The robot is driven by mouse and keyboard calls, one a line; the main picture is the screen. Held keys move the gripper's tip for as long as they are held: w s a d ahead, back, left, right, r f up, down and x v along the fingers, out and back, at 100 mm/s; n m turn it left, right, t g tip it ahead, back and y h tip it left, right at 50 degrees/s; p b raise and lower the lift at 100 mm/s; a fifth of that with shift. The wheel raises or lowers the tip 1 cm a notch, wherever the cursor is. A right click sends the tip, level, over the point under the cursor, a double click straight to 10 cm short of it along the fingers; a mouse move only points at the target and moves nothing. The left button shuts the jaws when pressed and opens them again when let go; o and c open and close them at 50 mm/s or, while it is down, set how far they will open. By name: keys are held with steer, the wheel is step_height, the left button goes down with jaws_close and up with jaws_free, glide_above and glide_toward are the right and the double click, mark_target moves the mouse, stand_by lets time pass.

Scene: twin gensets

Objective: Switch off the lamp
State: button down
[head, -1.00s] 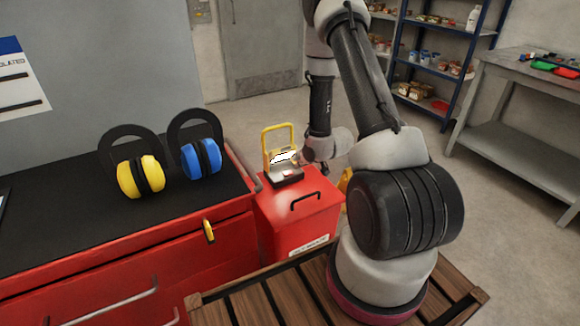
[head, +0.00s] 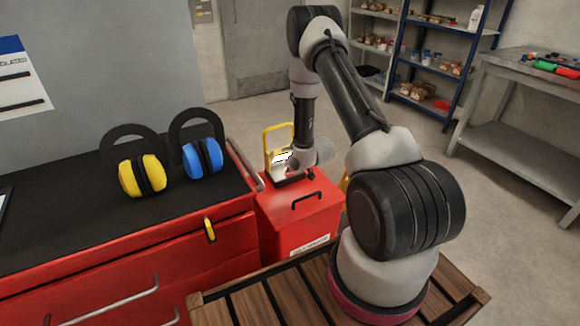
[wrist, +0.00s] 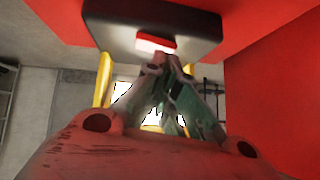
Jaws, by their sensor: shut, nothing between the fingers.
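The lamp (head: 270,142) has a yellow frame handle and a black base, and stands on a red box. Its face looks bright white in both views. In the wrist view the lamp's black base (wrist: 110,28) is at the top, with a small red switch (wrist: 155,43) on it. My gripper (wrist: 167,62) is shut and empty. Its fingertips are right by the switch; I cannot tell whether they touch it. In the head view my wrist is beside the lamp, partly covers it, and the fingers cannot be made out.
The red box (head: 318,225) has a black handle on its lid. To its left, a red cabinet with a black top (head: 85,225) carries yellow earmuffs (head: 142,176) and blue earmuffs (head: 203,158) on stands. Shelves (head: 425,55) and a grey workbench (head: 515,150) stand farther right.

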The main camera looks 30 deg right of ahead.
steer(key=shift+a+f, duration=0.2)
steer(key=shift+f, duration=0.1)
steer(key=shift+d, duration=0.8)
steer(key=shift+r, duration=0.1)
